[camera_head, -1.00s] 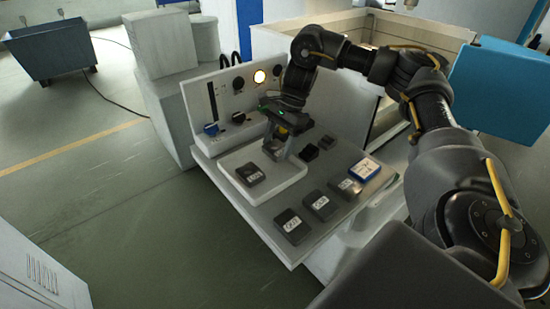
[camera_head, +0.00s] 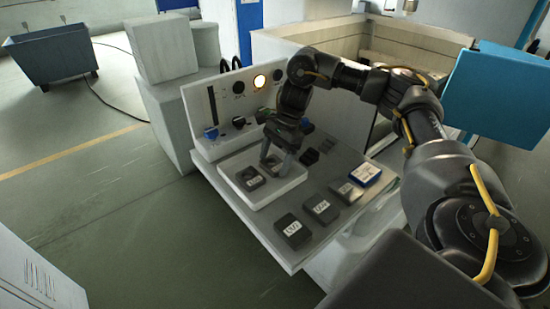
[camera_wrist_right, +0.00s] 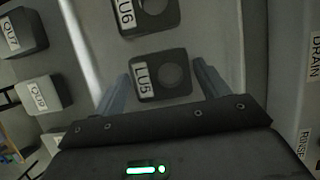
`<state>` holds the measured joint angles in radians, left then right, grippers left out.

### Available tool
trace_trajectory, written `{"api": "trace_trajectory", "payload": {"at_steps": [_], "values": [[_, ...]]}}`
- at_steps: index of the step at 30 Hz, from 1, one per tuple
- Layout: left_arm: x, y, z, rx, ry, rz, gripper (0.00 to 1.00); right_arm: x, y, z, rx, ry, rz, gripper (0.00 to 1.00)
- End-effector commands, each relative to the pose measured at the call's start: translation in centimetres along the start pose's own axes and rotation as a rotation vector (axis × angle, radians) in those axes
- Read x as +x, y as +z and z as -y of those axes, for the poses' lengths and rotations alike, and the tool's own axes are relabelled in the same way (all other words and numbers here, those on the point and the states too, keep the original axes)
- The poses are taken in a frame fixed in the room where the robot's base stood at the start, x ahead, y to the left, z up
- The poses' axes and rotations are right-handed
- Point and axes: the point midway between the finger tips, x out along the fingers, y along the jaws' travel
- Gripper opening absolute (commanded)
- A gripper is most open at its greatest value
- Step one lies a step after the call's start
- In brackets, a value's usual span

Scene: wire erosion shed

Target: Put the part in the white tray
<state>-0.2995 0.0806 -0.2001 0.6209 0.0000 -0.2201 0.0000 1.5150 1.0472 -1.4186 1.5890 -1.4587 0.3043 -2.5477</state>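The white tray (camera_head: 279,190) lies on the grey bench board, below the control panel. A dark grey part labelled LU6 (camera_head: 249,178) sits in it; it also shows at the top of the right wrist view (camera_wrist_right: 150,14). A second dark part, labelled LU5 (camera_wrist_right: 160,76), lies between the fingers of my right gripper (camera_wrist_right: 161,80), in line with LU6. In the head view my right gripper (camera_head: 274,156) points down over the tray's far end. Its fingers stand either side of LU5, with narrow gaps visible. My left gripper is out of view.
Several labelled dark blocks (camera_head: 292,230) and a blue-and-white box (camera_head: 366,173) line the board's right side. Small black blocks (camera_head: 309,155) sit beyond the tray. The panel (camera_head: 215,108) with knobs and a lit lamp (camera_head: 259,82) rises behind.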

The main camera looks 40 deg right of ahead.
Motion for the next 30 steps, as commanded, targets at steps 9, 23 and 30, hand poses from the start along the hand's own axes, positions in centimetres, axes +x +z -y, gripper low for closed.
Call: {"api": "trace_trajectory", "payload": {"at_steps": [9,23,30], "values": [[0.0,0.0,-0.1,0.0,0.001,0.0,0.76,0.0,0.0,0.0,0.0,0.0,0.0,0.87],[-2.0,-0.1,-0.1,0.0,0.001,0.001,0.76,-6.3,0.2,0.1,0.0,-0.005,-0.002,0.87],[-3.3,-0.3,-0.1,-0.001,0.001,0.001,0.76,-10.4,0.2,0.1,0.0,-0.003,-0.001,0.87]]}}
